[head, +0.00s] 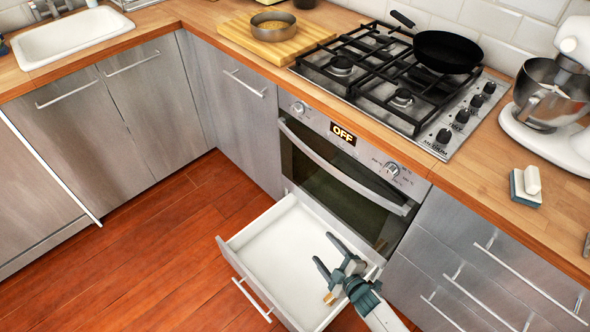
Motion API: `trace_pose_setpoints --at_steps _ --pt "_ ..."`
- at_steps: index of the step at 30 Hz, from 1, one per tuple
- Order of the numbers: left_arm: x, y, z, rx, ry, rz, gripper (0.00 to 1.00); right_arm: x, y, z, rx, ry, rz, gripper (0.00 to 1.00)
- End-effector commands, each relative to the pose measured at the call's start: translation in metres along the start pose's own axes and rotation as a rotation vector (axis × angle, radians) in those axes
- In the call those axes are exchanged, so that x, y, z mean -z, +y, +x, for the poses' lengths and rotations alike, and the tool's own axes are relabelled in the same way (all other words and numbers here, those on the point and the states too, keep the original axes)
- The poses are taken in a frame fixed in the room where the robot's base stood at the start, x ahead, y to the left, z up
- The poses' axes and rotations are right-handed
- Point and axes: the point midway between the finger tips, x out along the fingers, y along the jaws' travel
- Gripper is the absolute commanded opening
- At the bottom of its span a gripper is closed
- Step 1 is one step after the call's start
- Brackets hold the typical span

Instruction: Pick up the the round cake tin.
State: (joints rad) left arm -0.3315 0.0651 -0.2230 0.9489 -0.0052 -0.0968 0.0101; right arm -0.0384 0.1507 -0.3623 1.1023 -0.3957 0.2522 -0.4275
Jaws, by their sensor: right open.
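The round cake tin (273,25) is a shallow grey metal ring-shaped tin with a tan inside. It sits upright on a wooden cutting board (240,32) on the counter at the back, left of the stove. My right gripper (325,250) is open, with nothing seen between its fingers. It is over the open white drawer (272,248) below the oven, far from the tin and lower in the picture. My left gripper is not in view.
The drawer stands pulled out under the oven (340,185). A gas stove (345,70) with a black frying pan (447,50) is right of the board. A stand mixer (545,95) and a sponge (525,188) are on the right counter. A small tan thing lies in the drawer.

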Motion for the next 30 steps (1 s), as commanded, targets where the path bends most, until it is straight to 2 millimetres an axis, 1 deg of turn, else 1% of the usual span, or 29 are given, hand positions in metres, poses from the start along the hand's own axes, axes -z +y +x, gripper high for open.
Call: trace_pose_setpoints --at_steps 1,2,3,5,6,9,12,15,18,26,27,29,30 --pt "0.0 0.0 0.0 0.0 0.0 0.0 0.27 -0.027 -0.042 -0.024 0.045 -0.097 0.149 0.68" --pt "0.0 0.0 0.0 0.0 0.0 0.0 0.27 -0.041 -0.064 -0.038 0.067 -0.153 0.234 0.68" --pt "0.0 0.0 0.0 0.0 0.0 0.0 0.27 -0.058 -0.092 -0.058 0.092 -0.228 0.343 0.68" --pt "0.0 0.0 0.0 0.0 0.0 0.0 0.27 -0.079 -0.134 -0.088 0.124 -0.333 0.493 0.68" --pt "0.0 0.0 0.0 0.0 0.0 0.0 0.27 -0.09 -0.158 -0.108 0.14 -0.398 0.582 0.68" --pt "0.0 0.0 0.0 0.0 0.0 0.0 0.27 -0.109 -0.211 -0.155 0.168 -0.542 0.77 0.68" --pt "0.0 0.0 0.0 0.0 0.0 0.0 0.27 -0.117 -0.248 -0.191 0.183 -0.647 0.901 0.68" --pt "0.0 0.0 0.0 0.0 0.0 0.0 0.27 -0.122 -0.27 -0.213 0.189 -0.712 0.978 0.68" --pt "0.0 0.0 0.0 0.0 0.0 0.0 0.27 -0.123 -0.279 -0.224 0.191 -0.742 1.013 0.68" --pt "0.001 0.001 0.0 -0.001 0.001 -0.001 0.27 -0.123 -0.28 -0.225 0.191 -0.746 1.017 0.68" --pt "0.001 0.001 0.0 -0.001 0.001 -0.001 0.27 -0.123 -0.28 -0.225 0.191 -0.745 1.017 0.58" --pt "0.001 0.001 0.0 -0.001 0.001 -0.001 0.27 -0.123 -0.28 -0.225 0.191 -0.745 1.016 0.44" --pt "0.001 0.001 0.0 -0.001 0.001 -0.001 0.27 -0.123 -0.28 -0.225 0.191 -0.745 1.016 0.35"
